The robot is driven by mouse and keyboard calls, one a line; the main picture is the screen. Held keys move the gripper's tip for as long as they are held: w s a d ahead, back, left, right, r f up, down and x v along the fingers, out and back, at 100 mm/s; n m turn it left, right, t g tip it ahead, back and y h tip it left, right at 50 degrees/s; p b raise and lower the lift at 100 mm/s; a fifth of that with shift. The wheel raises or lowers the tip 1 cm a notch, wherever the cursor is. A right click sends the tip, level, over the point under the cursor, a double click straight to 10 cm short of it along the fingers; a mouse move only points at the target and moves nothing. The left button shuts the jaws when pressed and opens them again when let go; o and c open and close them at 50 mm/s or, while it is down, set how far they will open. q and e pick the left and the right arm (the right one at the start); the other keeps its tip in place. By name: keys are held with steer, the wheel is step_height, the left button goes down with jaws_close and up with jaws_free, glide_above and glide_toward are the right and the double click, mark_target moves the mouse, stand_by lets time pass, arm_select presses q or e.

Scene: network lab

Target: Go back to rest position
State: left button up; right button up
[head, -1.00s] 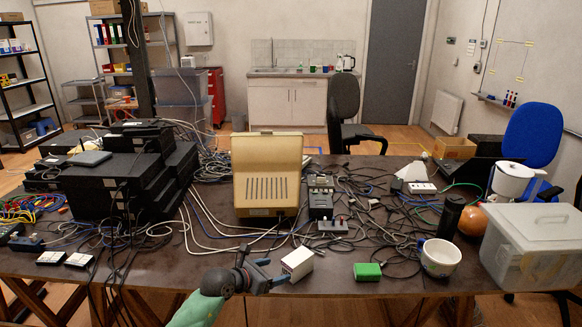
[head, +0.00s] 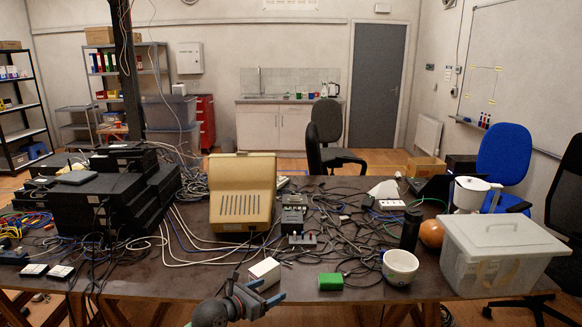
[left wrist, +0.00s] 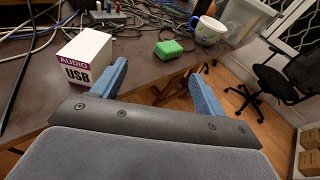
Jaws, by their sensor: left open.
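My left gripper (head: 264,290) is at the front edge of the table in the head view, low in the picture. Its two blue fingers (left wrist: 160,88) are apart with nothing between them in the left wrist view. A white box (head: 265,272) stands on the table just beyond it. In the left wrist view this box (left wrist: 86,58) reads "AUDIO USB" and sits left of the fingers. A green block (head: 331,281) lies to the right, and it also shows in the left wrist view (left wrist: 174,48). My right gripper is not in view.
The table (head: 180,285) is crowded with cables, stacked black units (head: 95,205) and a beige device (head: 242,195). A white mug (head: 400,267) and a lidded plastic bin (head: 502,255) stand at the right. The floor in front of the table edge is clear.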

arm_select(q)
steer(key=a+r+n+t+y, duration=0.1)
steer(key=a+r+n+t, duration=0.2)
steer(key=r+n+t, duration=0.5)
steer(key=a+r+n+t, duration=0.3)
steer(key=r+n, duration=0.2)
steer(key=r, duration=0.5)
steer(key=s+a+f+n+g+y, duration=0.1)
steer(key=a+n+y, duration=0.5)
steer(key=n+y, duration=0.4)
steer(key=s+a+n+g+y, duration=0.1)
steer(key=a+n+y, duration=0.55)
steer(key=n, duration=0.55)
steer(key=s+d+f+n+g+h, duration=0.1)
steer(key=s+f+n+g, duration=0.3)
steer(key=f, duration=0.5)
steer(key=s+d+f+n+g+h, duration=0.1)
steer(key=s+f+n+g+h, duration=0.1)
steer(key=s+f+g, duration=0.65)
steer(key=s+d+f+g+h, duration=0.1)
steer(key=s+d+f+g, duration=0.1)
steer(key=s+f, duration=0.5)
steer(key=s+d+f+g+h, duration=0.2)
steer(key=s+f, duration=0.5)
steer(key=s, duration=0.7)
steer(key=s+d+f+g+h, duration=0.2)
steer(key=s+d+f, duration=0.2)
steer(key=s+f, duration=0.3)
steer(key=s, duration=0.3)
steer(key=shift+s+n, duration=0.4)
